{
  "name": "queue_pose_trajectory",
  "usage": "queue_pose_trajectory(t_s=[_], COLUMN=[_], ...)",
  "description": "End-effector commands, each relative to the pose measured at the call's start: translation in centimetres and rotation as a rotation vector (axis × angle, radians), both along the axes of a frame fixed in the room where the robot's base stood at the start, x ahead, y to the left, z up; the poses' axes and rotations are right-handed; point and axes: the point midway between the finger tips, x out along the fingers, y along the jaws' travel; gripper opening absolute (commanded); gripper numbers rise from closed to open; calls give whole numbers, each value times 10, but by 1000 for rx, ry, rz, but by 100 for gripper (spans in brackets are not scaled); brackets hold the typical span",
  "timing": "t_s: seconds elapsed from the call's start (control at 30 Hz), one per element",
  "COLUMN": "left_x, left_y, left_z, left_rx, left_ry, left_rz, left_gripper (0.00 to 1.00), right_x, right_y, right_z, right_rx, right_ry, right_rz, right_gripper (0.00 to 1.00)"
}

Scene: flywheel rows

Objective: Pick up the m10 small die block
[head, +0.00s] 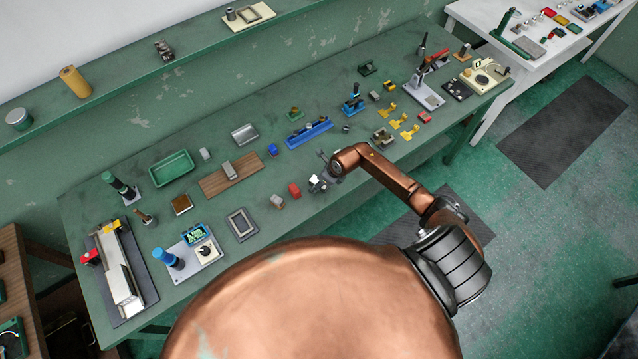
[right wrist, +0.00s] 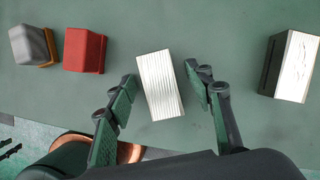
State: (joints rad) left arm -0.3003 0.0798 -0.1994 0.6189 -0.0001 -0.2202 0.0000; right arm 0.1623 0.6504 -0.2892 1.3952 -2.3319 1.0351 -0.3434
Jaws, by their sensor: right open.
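A silver block with a ribbed top (right wrist: 160,86) lies on the green bench, slightly tilted in the right wrist view. It is probably the m10 small die block, but I see no readable label. My right gripper (right wrist: 160,78) is open, with one finger on each side of this block and visible gaps to both. I cannot tell how far above the bench the fingertips are. In the head view my right gripper (head: 322,174) is over the bench's front part, and a pale block (head: 314,184) shows beside it. My left gripper is not in view.
A red block (right wrist: 85,50) and a grey block with an orange base (right wrist: 33,45) stand to the left. A black and silver block (right wrist: 290,64) stands to the right. A blue fixture (head: 309,134) and a wooden board (head: 230,176) lie farther back. The bench's front edge is close.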

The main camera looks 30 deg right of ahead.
Motion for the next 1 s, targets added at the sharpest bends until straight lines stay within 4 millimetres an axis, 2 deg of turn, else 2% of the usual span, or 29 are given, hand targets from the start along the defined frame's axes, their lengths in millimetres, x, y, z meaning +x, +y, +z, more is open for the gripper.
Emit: queue_pose_trajectory(t_s=[0.1,0.8,1.0], left_x=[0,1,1], left_y=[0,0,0], left_z=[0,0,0], left_rx=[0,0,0], left_ry=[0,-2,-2], left_rz=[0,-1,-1], left_gripper=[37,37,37], right_x=[0,-1,-1], right_y=[0,0,0], right_z=[0,0,0], right_rx=[0,0,0], right_ry=[0,1,1], right_rz=[0,0,0], right_gripper=[47,0,0])
